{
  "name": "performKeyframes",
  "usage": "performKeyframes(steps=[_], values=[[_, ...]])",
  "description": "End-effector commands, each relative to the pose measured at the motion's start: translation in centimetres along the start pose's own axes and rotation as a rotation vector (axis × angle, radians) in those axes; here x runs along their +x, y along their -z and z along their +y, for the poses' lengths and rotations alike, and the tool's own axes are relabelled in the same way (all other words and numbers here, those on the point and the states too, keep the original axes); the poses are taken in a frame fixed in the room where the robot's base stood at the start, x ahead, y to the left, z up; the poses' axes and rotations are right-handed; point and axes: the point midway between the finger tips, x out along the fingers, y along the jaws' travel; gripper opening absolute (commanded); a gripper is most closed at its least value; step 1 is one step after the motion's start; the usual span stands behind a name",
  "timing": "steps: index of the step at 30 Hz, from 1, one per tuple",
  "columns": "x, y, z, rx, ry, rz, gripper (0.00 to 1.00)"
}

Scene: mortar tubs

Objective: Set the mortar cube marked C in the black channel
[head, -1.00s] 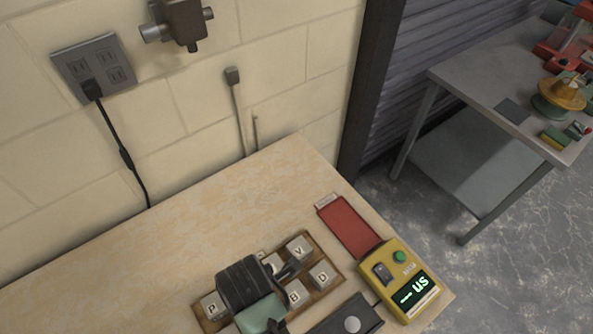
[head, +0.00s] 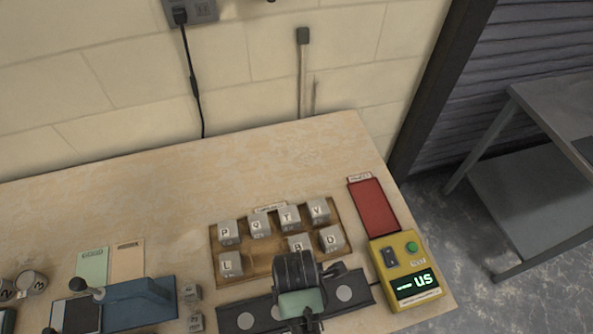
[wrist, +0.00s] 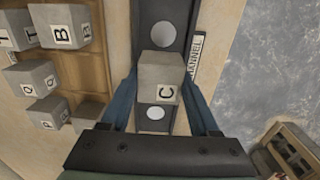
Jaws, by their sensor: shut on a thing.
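The grey mortar cube marked C (wrist: 160,72) sits between the blue fingers of my gripper (wrist: 163,100), which is shut on it. In the wrist view it is lined up over the black channel (wrist: 150,22), with a white disc of the channel showing on either side of it. I cannot tell whether the cube touches the channel floor. In the head view my gripper (head: 300,305) is over the middle of the black channel (head: 240,319) and hides the cube.
A wooden tray (head: 262,270) behind the channel holds several lettered cubes, with an empty stretch in its front row. A yellow tester (head: 404,268) and red mat (head: 374,207) are at the right. A blue fixture (head: 145,302) is at the left.

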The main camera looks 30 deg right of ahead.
Motion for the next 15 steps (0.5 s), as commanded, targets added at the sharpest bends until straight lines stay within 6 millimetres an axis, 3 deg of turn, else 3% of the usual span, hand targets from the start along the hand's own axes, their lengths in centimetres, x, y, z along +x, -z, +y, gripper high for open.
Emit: performKeyframes(steps=[6, 15], values=[[3.0, 0.0, -0.1, 0.000, 0.002, 0.000, 0.00], [3.3, 0.0, 0.0, 0.000, -0.001, 0.000, 0.00]])
